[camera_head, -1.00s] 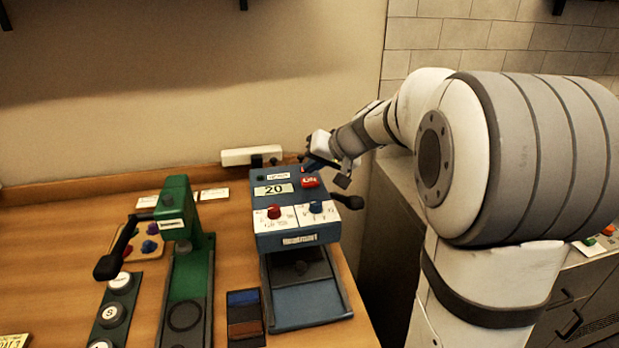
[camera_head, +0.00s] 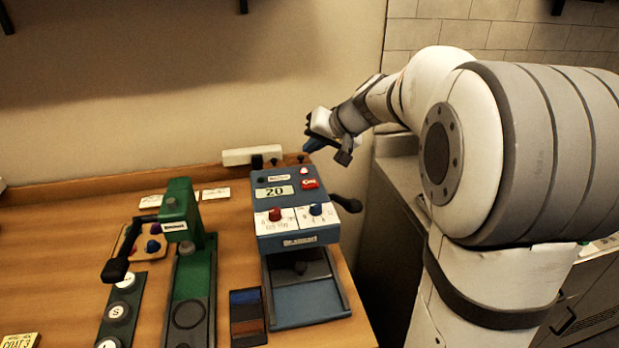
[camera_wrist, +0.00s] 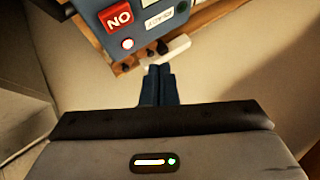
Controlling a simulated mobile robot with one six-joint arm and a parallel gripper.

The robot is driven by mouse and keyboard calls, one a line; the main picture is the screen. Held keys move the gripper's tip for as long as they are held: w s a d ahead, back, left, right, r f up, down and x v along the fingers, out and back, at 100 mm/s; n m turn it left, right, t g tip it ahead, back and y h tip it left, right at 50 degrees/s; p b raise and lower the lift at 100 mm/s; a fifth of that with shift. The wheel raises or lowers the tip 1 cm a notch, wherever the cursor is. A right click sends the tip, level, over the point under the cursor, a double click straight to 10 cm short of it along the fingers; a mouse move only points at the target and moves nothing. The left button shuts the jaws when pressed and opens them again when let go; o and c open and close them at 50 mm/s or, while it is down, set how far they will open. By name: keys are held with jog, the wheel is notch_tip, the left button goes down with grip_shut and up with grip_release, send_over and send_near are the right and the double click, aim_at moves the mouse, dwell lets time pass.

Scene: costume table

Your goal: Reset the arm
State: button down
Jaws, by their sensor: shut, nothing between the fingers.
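My gripper (camera_head: 312,145) is raised above the back right of the blue machine (camera_head: 285,205), apart from it and near the wall. In the wrist view its two blue fingers (camera_wrist: 158,84) are together with nothing between them. The machine has a display reading 20 (camera_head: 274,191), a red switch (camera_head: 309,184), a red knob (camera_head: 275,214), a blue knob (camera_head: 316,209) and a black side lever (camera_head: 347,203). The wrist view shows the red switch marked NO upside down (camera_wrist: 116,18) and a lit white button (camera_wrist: 127,43).
A green press (camera_head: 181,215) with a black handle stands to the left. A white power strip (camera_head: 252,155) lies along the back ledge. A dark two-colour pad (camera_head: 247,316) and a strip of round stamps (camera_head: 120,311) lie in front. The air above the table is clear.

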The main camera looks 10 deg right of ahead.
jog(key=s+f+n+g+h, duration=0.1)
jog(key=s+f, duration=0.4)
jog(key=s, duration=0.9)
jog(key=s+f+g+h, duration=0.3)
jog(key=s+f+h, duration=0.1)
jog(key=s, duration=1.1)
jog(key=shift+f+n+g, duration=0.3)
jog(key=shift+f+n, duration=0.1)
jog(key=shift+f, duration=0.05)
